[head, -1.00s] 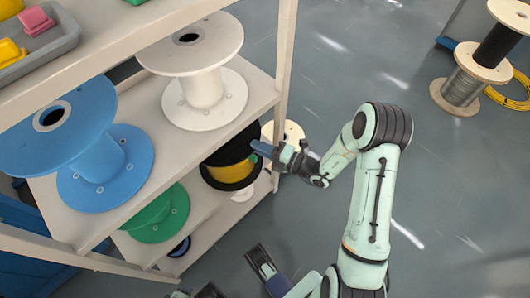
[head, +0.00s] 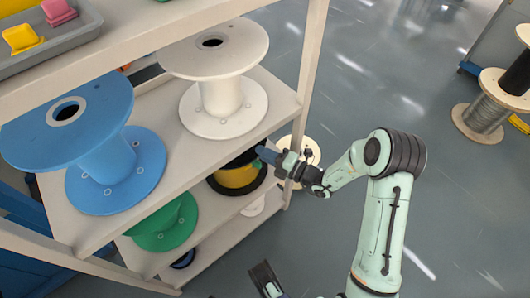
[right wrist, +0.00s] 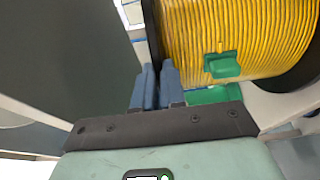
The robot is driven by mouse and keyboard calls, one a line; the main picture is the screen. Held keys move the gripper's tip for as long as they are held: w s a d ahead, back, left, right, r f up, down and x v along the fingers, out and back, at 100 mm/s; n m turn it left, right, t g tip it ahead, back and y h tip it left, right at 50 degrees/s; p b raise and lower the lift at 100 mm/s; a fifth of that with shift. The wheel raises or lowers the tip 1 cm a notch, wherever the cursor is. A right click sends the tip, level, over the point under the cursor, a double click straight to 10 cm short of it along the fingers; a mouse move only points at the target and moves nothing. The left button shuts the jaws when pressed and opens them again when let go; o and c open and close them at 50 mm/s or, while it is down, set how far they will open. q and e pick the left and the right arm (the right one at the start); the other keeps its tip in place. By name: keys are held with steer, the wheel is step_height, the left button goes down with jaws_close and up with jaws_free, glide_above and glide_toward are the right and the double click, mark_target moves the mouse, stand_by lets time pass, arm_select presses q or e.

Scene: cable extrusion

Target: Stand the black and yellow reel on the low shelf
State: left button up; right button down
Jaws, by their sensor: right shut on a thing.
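The black and yellow reel (head: 238,178) is in the lower part of the rack, partly hidden by the upper shelf. Its flanges look roughly level. I cannot tell whether it rests on the low shelf (head: 215,238). My right gripper (head: 268,154) reaches in from the right, beside the rack's front post, and is shut on the reel's black upper flange. In the right wrist view, the yellow winding (right wrist: 230,40) and a green clip (right wrist: 222,65) show beside the closed blue fingers (right wrist: 157,85). Part of my left gripper (head: 265,280) shows at the bottom edge; its jaw opening is unclear.
A green reel (head: 165,225) stands left of it on the low shelf. A blue reel (head: 100,155) and a white reel (head: 222,100) stand on the shelf above. The rack post (head: 308,80) is close to my right gripper. The grey floor (head: 300,250) in front is open.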

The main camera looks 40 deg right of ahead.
arm_select(q)
steer(key=shift+s+f, duration=0.15)
steer(key=shift+s, duration=0.05)
arm_select(e)
steer(key=shift+f, duration=0.15)
arm_select(q)
steer(key=shift+r, duration=0.2)
arm_select(e)
steer(key=shift+f, duration=0.4)
steer(key=c, duration=1.1)
jaws_free()
steer(key=shift+f, duration=0.1)
arm_select(q)
steer(key=w+d+r+t+p, duration=0.1)
steer(key=w+r+p, duration=0.2)
steer(key=r, duration=0.2)
steer(key=shift+d, duration=0.25)
arm_select(e)
steer(key=v, duration=1.3)
steer(key=shift+s+d, duration=0.1)
steer(key=shift+s, duration=0.05)
